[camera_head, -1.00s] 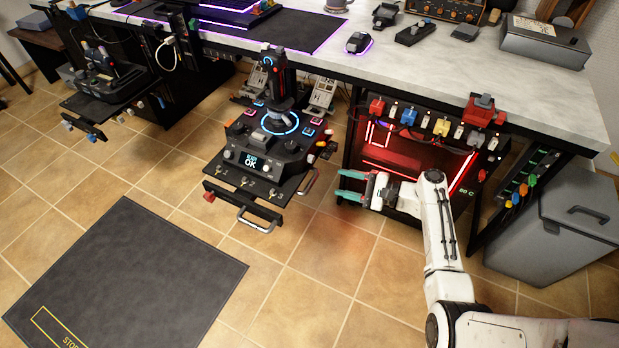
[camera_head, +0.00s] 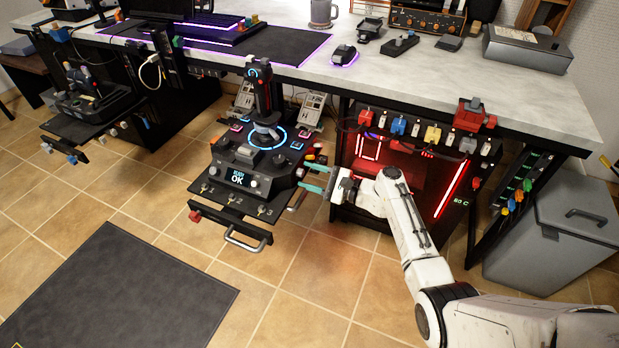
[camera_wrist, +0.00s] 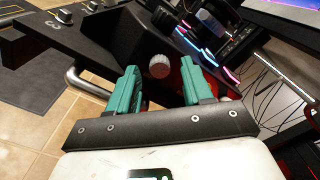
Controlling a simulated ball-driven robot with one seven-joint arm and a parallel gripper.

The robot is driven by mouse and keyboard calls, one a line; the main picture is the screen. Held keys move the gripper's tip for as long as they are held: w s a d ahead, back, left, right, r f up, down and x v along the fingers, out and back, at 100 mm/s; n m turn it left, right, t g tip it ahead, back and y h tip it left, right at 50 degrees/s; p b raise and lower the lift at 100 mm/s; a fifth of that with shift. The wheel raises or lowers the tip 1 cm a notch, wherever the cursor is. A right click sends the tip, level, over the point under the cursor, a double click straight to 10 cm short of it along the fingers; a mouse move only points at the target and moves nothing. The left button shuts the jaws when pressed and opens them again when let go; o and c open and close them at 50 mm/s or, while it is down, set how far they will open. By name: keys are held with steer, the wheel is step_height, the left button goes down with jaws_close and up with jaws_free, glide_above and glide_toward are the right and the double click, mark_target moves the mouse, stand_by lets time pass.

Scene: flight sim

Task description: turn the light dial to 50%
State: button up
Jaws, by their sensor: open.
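A pale grey round knob (camera_wrist: 159,66) sits on the dark side face of the joystick console (camera_head: 222,178). No label on it can be read, so I cannot tell for sure that it is the light dial. My gripper (camera_head: 320,180) is at the console's right side, with its teal fingers pointing left at it. In the wrist view my gripper (camera_wrist: 160,72) is open, and the knob shows in the gap between the fingertips, apart from both. The knob is too small or hidden to make out in the head view. The console's small screen (camera_head: 238,177) reads OK.
A U-shaped metal handle (camera_head: 245,240) sticks out at the console's front, and a metal bar (camera_wrist: 85,82) runs close to the left finger. The red-lit cabinet (camera_head: 400,165) stands right of the console, behind my arm.

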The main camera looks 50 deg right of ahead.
steer(key=shift+w+a, duration=0.15)
steer(key=shift+w, duration=0.15)
steer(key=shift+c, duration=0.5)
jaws_close()
